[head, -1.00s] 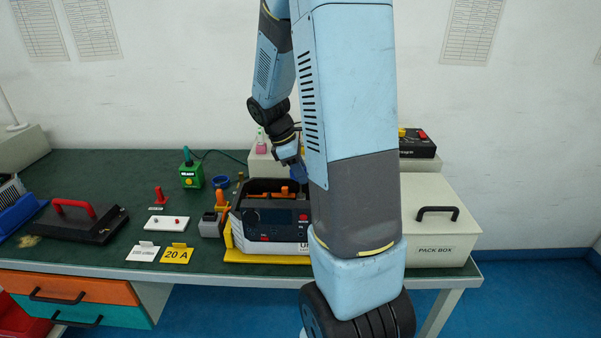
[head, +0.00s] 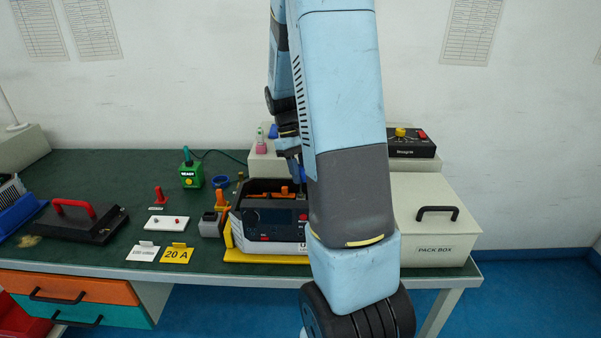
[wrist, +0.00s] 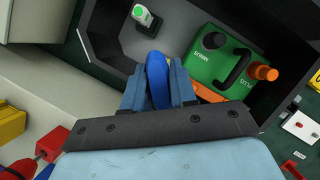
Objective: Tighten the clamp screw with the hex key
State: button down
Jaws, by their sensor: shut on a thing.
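In the wrist view my gripper (wrist: 157,88) is shut on a blue handle (wrist: 156,70), which looks like that of the hex key. Its tip is hidden. The fingers are over a dark open-topped unit (wrist: 103,40). Inside it sits a green block (wrist: 207,68) marked MINUS and PLUS, with a black handle and an orange knob (wrist: 265,72). A white post with a green top (wrist: 142,15) stands at the far side. I cannot make out the clamp screw. In the head view the unit (head: 270,220) stands on the bench, and my arm hides most of the gripper.
A pack box (head: 436,215) stands right of the unit, with a black control box (head: 412,145) behind it. Left are a green device (head: 191,175), a white plate (head: 166,223), a yellow 20 A card (head: 177,254) and a black lid (head: 72,220) with a red handle.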

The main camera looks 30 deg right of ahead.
jog(key=m+y, duration=0.1)
jog(key=m, duration=0.2)
jog(key=shift+s+f, duration=0.1)
jog(key=shift+f, duration=0.05)
jog(key=m+y, duration=0.1)
jog(key=m, duration=0.1)
jog(key=m+y, duration=0.1)
jog(key=m, duration=0.2)
jog(key=shift+t, duration=0.4)
jog(key=c, duration=1.2)
grip_release()
jog(key=o, duration=0.4)
